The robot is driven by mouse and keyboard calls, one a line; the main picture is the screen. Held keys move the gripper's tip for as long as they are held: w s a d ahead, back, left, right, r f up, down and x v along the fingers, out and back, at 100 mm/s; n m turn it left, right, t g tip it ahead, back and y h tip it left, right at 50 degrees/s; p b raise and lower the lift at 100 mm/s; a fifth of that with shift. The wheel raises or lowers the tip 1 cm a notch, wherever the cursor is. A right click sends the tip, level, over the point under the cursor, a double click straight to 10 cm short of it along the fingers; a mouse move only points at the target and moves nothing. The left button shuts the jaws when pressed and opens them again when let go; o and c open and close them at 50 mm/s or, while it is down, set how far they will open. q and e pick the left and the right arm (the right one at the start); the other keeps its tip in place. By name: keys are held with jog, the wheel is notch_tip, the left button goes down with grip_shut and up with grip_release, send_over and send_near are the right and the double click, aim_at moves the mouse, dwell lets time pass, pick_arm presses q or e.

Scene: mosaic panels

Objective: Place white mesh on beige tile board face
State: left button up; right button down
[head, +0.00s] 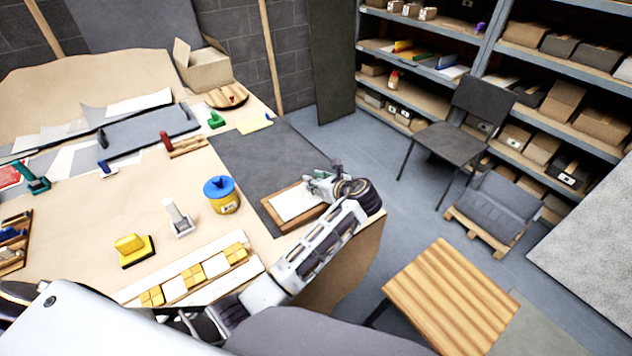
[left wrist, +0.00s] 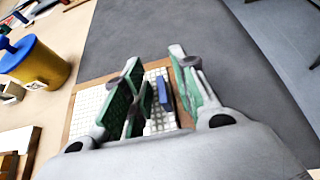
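A wood-framed board (head: 271,207) lies on the dark mat near the table's right edge. A white gridded sheet, the mesh (head: 293,203), covers its face within the brown frame. In the left wrist view the white mesh (left wrist: 90,100) fills the frame, with the wooden rim (left wrist: 68,134) showing around it. A small blue tab (left wrist: 163,93) stands up from the white face. My left gripper (head: 318,184) is over the board's far right part. Its green-padded fingers (left wrist: 160,88) are apart, with the blue tab between them; contact cannot be told.
A yellow pot with a blue lid (head: 221,195) stands left of the board. A white-handled tool (head: 178,217), a yellow block tool (head: 134,249) and a yellow-and-white tile strip (head: 205,268) are nearer. The dark mat (head: 262,158) behind the board is clear.

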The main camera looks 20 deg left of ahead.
pick_arm(q)
jog(key=shift+v, duration=3.8)
jog(key=shift+r, duration=0.15)
